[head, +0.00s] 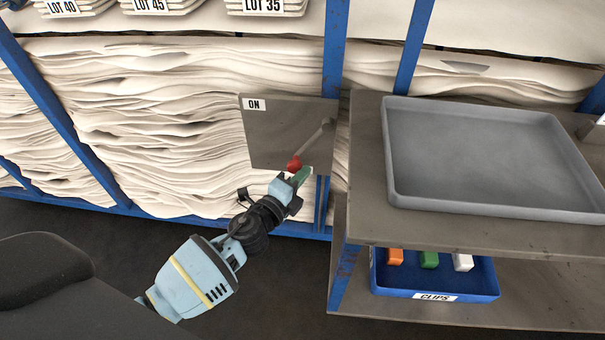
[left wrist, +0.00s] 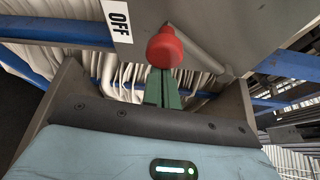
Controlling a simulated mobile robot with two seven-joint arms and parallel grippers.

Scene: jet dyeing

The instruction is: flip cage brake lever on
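A grey panel (head: 266,135) carries an ON label (head: 256,104) at its upper left in the head view. A lever (head: 313,142) slopes down and left from its pivot to a red knob (head: 294,163). An OFF label (left wrist: 118,17) shows near the red knob (left wrist: 165,47) in the left wrist view; my gripper seems to hide it in the head view. My left gripper (head: 303,175) is just below and right of the knob. Its green fingers (left wrist: 162,88) look pressed together with nothing between them. I cannot tell whether they touch the knob.
Right of the panel stands a grey shelf unit (head: 368,190) with an empty grey tray (head: 395,200) on top. Below is a blue CLIPS box (head: 480,290) with orange, green and white clips. Blue frame posts (head: 336,45) and folded cream fabric surround the panel.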

